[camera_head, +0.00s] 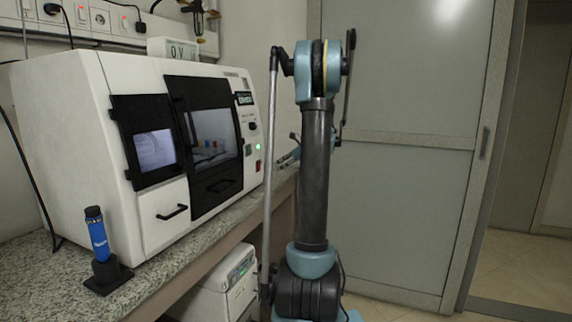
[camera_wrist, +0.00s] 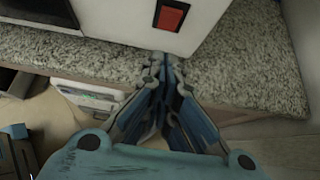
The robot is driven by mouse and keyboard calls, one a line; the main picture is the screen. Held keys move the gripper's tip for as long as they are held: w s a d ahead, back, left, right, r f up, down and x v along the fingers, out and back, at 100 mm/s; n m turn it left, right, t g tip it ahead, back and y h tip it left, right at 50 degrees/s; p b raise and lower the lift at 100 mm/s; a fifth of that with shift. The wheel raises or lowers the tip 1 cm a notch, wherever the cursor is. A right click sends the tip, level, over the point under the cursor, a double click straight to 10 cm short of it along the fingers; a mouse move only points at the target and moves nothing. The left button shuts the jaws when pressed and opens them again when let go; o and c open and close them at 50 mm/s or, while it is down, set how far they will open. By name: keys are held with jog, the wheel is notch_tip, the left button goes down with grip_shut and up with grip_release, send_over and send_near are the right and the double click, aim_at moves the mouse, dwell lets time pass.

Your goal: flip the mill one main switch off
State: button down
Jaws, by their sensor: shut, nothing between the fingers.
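The mill (camera_head: 90,95) is a white machine with dark windows on a granite counter at the left of the head view. Its red rocker switch (camera_head: 258,166) in a black frame is low on the right of its front panel. A small green light glows above the switch. In the wrist view the red switch (camera_wrist: 172,17) is at the top centre on the white panel. My gripper (camera_wrist: 168,65) is shut and empty, with its tips below the switch in the picture and apart from it. In the head view my gripper (camera_head: 288,158) is partly hidden by my arm.
The granite counter (camera_wrist: 250,60) runs under the mill, with its front edge close to my fingers. A blue bottle-like object (camera_head: 97,235) stands on a black base at the counter's left. A white box (camera_head: 225,285) is below the counter. A grey door (camera_head: 400,190) is behind my arm.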

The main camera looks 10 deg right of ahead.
aim_at(260, 166)
jog(key=w+a+f, duration=0.1)
jog(key=w+a, duration=0.3)
jog(key=a, duration=0.1)
jog(key=shift+s+a, duration=0.1)
dwell(0.3)
